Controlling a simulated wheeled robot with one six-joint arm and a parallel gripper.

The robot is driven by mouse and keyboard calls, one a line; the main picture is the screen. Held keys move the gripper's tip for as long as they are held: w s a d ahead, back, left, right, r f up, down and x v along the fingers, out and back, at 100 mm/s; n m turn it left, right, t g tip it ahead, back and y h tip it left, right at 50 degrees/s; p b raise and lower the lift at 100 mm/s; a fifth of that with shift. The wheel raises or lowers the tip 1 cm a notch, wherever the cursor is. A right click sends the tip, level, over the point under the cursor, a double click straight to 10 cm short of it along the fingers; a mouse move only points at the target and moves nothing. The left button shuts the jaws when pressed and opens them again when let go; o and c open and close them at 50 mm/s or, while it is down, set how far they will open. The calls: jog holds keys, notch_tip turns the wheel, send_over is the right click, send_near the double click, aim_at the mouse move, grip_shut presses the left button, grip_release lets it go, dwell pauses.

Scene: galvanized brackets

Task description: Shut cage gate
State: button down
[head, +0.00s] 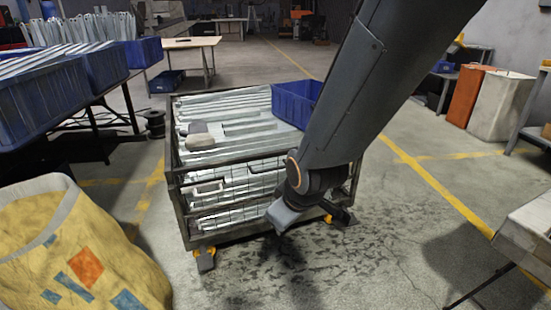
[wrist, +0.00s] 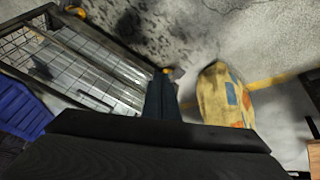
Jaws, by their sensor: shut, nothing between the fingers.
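The wire cage (head: 174,150) stands on the floor, filled with galvanized brackets. A mesh front panel, which looks like the gate (head: 232,203), stands along its near side; I cannot tell whether it is fully shut. My arm hides the right part of that side. The cage's mesh also fills the left of the wrist view (wrist: 85,72). My gripper (head: 275,222) hangs in front of the cage's near side, right of its middle. In the wrist view its dark fingers (wrist: 162,92) are together, with nothing between them.
A yellow sack (head: 85,250) stands at the front left. A blue bin (head: 292,102) sits on the cage load. A table with blue crates (head: 40,100) is at the left. Orange and white bins (head: 468,95) stand far right. Floor in front is clear.

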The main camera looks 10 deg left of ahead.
jog(key=w+a+f+n+t+y+b, duration=0.1)
jog(key=w+a+f+n+t, duration=0.15)
jog(key=w, duration=0.45)
jog(key=w+a+f+n+t+y, duration=0.1)
jog(key=w+n+t, duration=0.15)
jog(key=w, duration=0.45)
jog(key=n+t+y+b, duration=0.2)
jog(key=n+t+y, duration=0.2)
jog(key=n+t, duration=0.3)
send_near(267, 154)
jog(key=shift+n+g, duration=0.3)
jog(key=shift+g, duration=0.1)
jog(key=b+x, duration=0.3)
jog(key=x, duration=0.2)
jog(key=shift+w+a+r+b, duration=0.15)
jog(key=shift+w+r+b, duration=0.05)
jog(key=shift+w+b, duration=0.2)
jog(key=shift+w+a, duration=0.15)
jog(key=shift+w, duration=0.05)
